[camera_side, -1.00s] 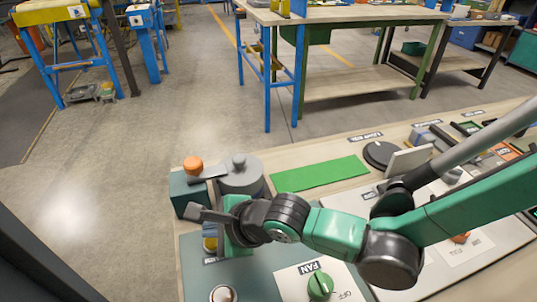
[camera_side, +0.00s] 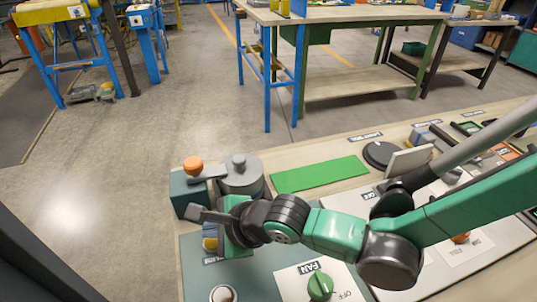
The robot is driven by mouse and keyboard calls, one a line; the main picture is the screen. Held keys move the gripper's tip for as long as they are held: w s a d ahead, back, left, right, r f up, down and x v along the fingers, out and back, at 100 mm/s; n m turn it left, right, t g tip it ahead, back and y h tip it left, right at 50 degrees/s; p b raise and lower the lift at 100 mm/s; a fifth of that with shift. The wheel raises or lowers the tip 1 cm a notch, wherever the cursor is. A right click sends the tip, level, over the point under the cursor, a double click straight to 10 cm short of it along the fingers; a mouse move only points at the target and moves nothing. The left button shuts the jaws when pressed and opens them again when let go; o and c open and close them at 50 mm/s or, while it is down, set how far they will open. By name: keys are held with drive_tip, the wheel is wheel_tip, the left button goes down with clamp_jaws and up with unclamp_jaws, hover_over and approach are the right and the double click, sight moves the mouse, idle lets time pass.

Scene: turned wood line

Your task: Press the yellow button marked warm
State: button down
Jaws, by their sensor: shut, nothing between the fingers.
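A yellow button (camera_side: 210,244) sits on the grey-green panel at the lower left, partly hidden by my gripper. A small label (camera_side: 212,260) lies in front of it, too small to read. My gripper (camera_side: 194,213) is shut and empty, its dark fingers pointing left. In the picture it lies just above and over the button's far side. I cannot tell how high it is above the panel or whether it touches the button.
A FAN knob (camera_side: 320,286) and a pale round button (camera_side: 223,293) are at the front. Behind my gripper stand a grey cylinder (camera_side: 241,176) and a teal box with an orange knob (camera_side: 193,165). A flat green mat (camera_side: 320,174) lies to the right.

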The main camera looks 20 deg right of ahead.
drive_tip(key=shift+f, duration=0.4)
drive_tip(key=shift+f, duration=0.35)
idle(0.5)
drive_tip(key=shift+r, duration=0.8)
drive_tip(key=shift+r, duration=2.5)
